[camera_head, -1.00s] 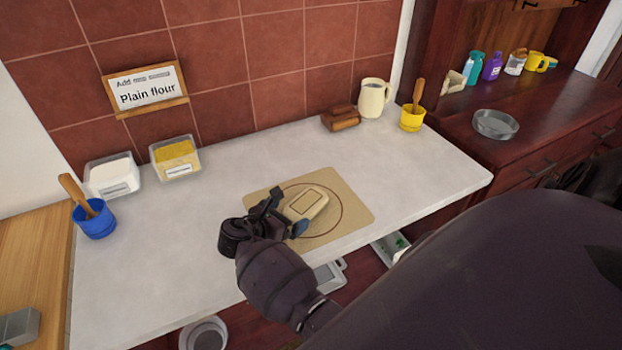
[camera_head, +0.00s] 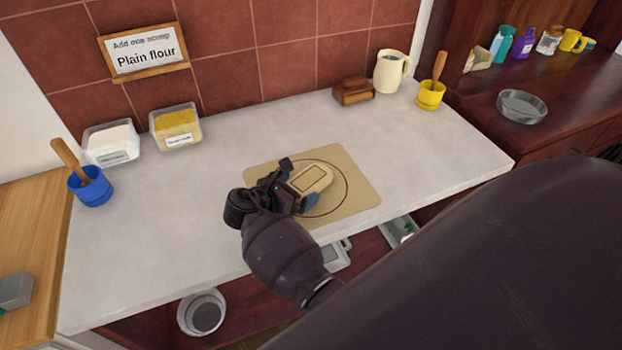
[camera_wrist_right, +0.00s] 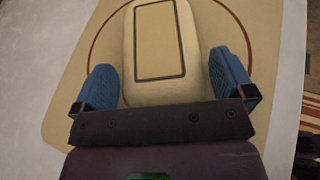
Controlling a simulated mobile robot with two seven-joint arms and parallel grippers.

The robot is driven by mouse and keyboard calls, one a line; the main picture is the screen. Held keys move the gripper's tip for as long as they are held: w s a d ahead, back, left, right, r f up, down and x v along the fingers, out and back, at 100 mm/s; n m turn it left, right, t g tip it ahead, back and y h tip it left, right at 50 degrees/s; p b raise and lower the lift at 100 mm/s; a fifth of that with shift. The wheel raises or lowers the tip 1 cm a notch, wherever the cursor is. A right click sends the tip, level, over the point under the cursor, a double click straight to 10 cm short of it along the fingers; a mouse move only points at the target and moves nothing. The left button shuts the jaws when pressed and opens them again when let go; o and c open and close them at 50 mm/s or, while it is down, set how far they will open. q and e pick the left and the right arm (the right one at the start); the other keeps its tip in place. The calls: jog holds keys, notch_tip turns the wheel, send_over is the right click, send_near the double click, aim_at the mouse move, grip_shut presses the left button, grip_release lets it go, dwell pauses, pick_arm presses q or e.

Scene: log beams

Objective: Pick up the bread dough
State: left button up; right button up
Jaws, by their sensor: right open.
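The bread dough (camera_head: 312,179) is a pale, rounded loaf shape with a rectangle outlined on top. It lies on a tan mat (camera_head: 357,196) with a dark circle drawn on it. My right gripper (camera_head: 298,180) is at the dough's near left end, low over the mat. In the right wrist view the dough (camera_wrist_right: 158,45) lies between the two blue fingers of the open gripper (camera_wrist_right: 168,82). A gap shows between the dough and each finger. My left gripper is not in view.
A blue pot (camera_head: 92,187) and two clear flour containers (camera_head: 110,145) (camera_head: 175,128) stand at the left of the white counter (camera_head: 180,215). A brown block (camera_head: 353,91), a cream jug (camera_head: 390,72) and a yellow pot (camera_head: 431,96) stand at the back right. The counter around the mat is mostly clear.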

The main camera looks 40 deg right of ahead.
jog(key=shift+a, duration=0.1)
jog(key=shift+c, duration=0.3)
jog(key=c, duration=1)
jog(key=shift+c, duration=0.6)
jog(key=shift+r, duration=0.15)
